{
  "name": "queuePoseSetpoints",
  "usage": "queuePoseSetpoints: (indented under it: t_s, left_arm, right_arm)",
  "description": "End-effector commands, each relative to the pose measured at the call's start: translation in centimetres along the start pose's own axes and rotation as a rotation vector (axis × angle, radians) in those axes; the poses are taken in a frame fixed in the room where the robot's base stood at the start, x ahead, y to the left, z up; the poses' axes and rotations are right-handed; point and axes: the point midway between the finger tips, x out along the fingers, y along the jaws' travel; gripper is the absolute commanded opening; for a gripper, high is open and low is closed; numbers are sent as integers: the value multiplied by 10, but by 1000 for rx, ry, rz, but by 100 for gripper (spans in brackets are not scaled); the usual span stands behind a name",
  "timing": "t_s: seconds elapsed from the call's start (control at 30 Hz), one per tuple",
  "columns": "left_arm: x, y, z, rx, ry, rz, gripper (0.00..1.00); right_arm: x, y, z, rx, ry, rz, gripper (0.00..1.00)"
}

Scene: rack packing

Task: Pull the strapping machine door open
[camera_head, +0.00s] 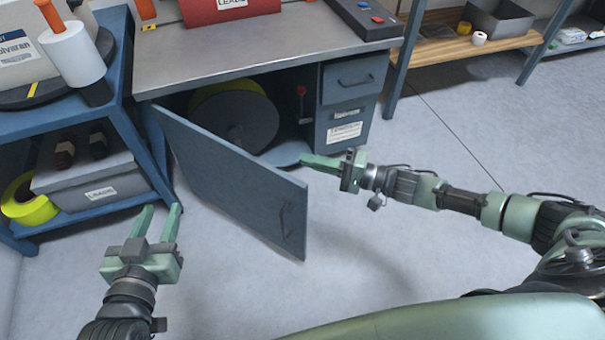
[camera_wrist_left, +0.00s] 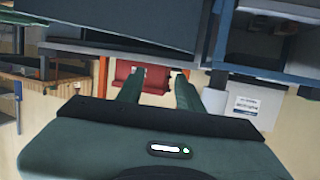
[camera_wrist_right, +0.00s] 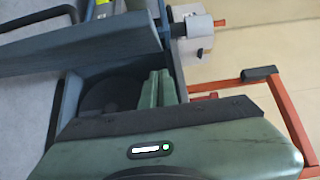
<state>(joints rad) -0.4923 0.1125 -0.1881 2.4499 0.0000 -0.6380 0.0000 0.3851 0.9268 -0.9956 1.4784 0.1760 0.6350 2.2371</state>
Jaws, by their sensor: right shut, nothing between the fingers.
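The strapping machine door (camera_head: 215,175) is a blue-grey panel swung out from the cabinet under the metal bench. It stands ajar, with its dark bar handle (camera_head: 284,220) on the outer face near the free edge. My right gripper (camera_head: 308,161) is shut and empty, in front of the cabinet opening on the inner side of the door. Its closed fingers also show in the right wrist view (camera_wrist_right: 158,88), pointing toward the interior. My left gripper (camera_head: 162,210) is open and empty, left of the door, near the blue rack. I cannot tell whether either gripper touches the door.
Inside the cabinet is a large dark reel (camera_head: 235,125) with a yellow band. A drawer unit (camera_head: 347,85) is on the cabinet's right. The blue rack (camera_head: 140,150) with a grey bin (camera_head: 95,175) stands close on the left. The floor (camera_head: 400,270) right of the door is clear.

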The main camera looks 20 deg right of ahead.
Motion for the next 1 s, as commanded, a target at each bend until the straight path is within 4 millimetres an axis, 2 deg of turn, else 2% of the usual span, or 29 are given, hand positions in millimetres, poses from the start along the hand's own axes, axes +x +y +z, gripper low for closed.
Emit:
queuePoseSetpoints:
  t_s: [0.1,0.3,0.77,0.87,1.0]
  left_arm:
    - [1,1,-7,-1,35,2,36]
    - [2,2,-14,-1,74,5,36]
    - [1,2,-16,-1,79,4,36]
    - [1,2,-11,-1,48,3,36]
    - [-3,-2,12,0,-72,-4,36]
  right_arm:
    - [4,1,21,3,-2,0,0]
    - [9,0,37,0,-1,-1,0]
    - [9,-1,40,-1,0,0,0]
    - [10,-1,42,-1,4,0,0]
    - [11,-3,50,2,18,-2,0]
